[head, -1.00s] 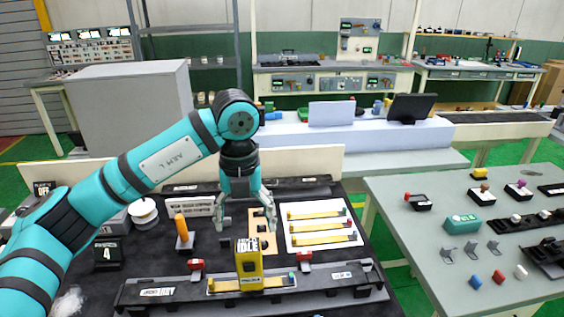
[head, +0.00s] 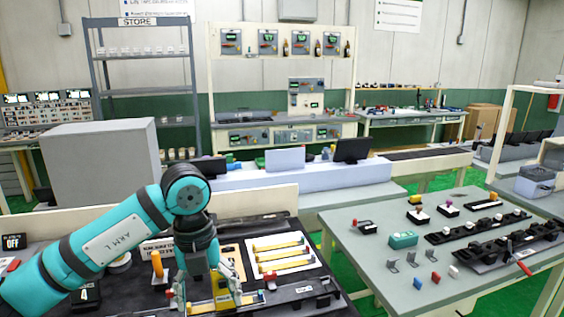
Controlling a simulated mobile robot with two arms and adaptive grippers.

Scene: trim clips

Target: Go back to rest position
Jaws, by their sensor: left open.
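My left gripper (head: 207,288), on the teal arm marked ARM L, points down over the black work mat (head: 335,304). Its fingers are apart and I see nothing held between them. The yellow unit (head: 223,292) shows between and behind the fingers, partly hidden; I cannot tell whether they touch. A white board (head: 291,270) with several yellow strips lies right of the gripper, and an orange-handled tool (head: 157,265) stands to its left. My right gripper is out of view.
A grey cabinet (head: 95,165) stands behind my left arm. A pale blue ledge (head: 290,175) runs behind the mat. Air above the mat is open.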

